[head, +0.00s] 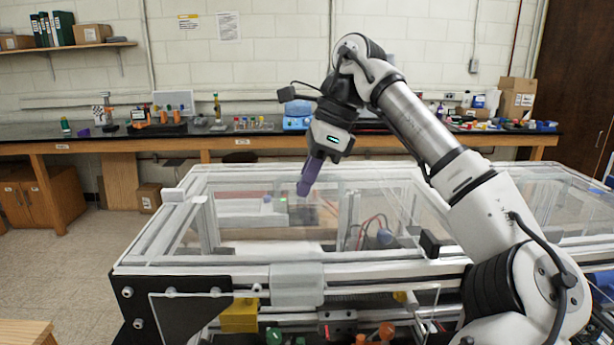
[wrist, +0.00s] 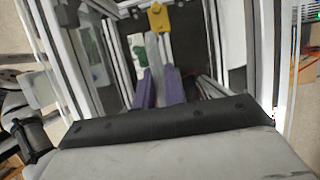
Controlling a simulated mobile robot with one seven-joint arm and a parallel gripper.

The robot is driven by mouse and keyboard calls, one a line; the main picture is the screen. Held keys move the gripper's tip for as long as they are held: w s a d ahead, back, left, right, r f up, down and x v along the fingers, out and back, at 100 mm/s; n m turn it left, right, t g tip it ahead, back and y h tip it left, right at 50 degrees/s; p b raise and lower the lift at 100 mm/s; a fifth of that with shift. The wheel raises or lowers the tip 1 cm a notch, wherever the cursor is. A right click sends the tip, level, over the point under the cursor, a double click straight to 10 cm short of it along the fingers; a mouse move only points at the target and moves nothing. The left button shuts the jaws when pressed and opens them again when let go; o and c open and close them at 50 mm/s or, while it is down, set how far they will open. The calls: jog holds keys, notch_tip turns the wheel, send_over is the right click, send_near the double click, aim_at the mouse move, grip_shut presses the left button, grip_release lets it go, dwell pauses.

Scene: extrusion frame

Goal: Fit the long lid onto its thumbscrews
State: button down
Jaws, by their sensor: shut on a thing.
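My gripper (head: 304,190) has purple fingers and points down over the middle of the extrusion frame. In the wrist view the fingers (wrist: 160,88) are close together, with a narrow pale grey strip (wrist: 153,55) between them. The gripper is shut on this strip. I cannot tell whether it is part of the long lid. A clear panel (head: 250,248) spans the frame top, but its outline is faint. Orange knobs (head: 386,331) and a green knob (head: 274,336) show low at the front. I cannot tell which parts are the lid's thumbscrews.
The frame's front rail (head: 200,272) carries a grey plate (head: 297,285). A yellow block (head: 239,316) sits below the rail. A bench (head: 100,142) with small equipment runs along the back wall. Open floor (head: 90,250) lies to the left.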

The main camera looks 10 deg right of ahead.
jog(key=c, duration=1.4)
grip_release()
jog(key=shift+f, duration=0.1)
jog(key=shift+f, duration=0.1)
jog(key=p+v, duration=0.3)
jog(key=v, duration=0.9)
jog(key=shift+s, duration=0.1)
